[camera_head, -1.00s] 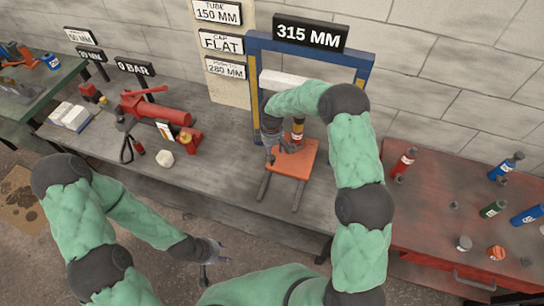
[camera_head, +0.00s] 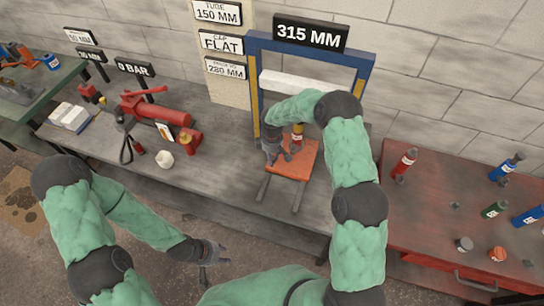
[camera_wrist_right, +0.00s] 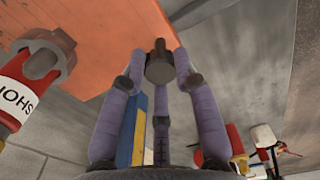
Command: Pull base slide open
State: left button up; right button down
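The orange base slide (camera_head: 300,155) is a flat plate on two dark rails in front of the blue and yellow frame. My right gripper (camera_head: 284,157) is low over its left side; the arm covers part of the plate. In the right wrist view, the plate (camera_wrist_right: 95,50) fills the top left. A dark round knob (camera_wrist_right: 160,70) by its edge lies between my right gripper's fingertips (camera_wrist_right: 159,72); firm contact cannot be told. My left gripper (camera_head: 215,262) hangs empty in front of the bench, fingers apart.
A red pump (camera_head: 155,110) and a white pot (camera_head: 164,159) are on the bench to the left. A red table (camera_head: 430,225) with several bottles stands at the right. The rails' front ends are clear.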

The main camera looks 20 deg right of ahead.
jog(key=shift+s, duration=0.1)
jog(key=s+a+b, duration=0.2)
jog(key=s+a, duration=0.7)
jog(key=s, duration=0.5)
jog(key=shift+b, duration=0.4)
jog(key=shift+a+f, duration=0.1)
jog(key=c, duration=0.9)
grip_release()
jog(key=shift+w, duration=0.1)
jog(key=shift+c, duration=0.2)
notch_tip(320, 180, up, 12)
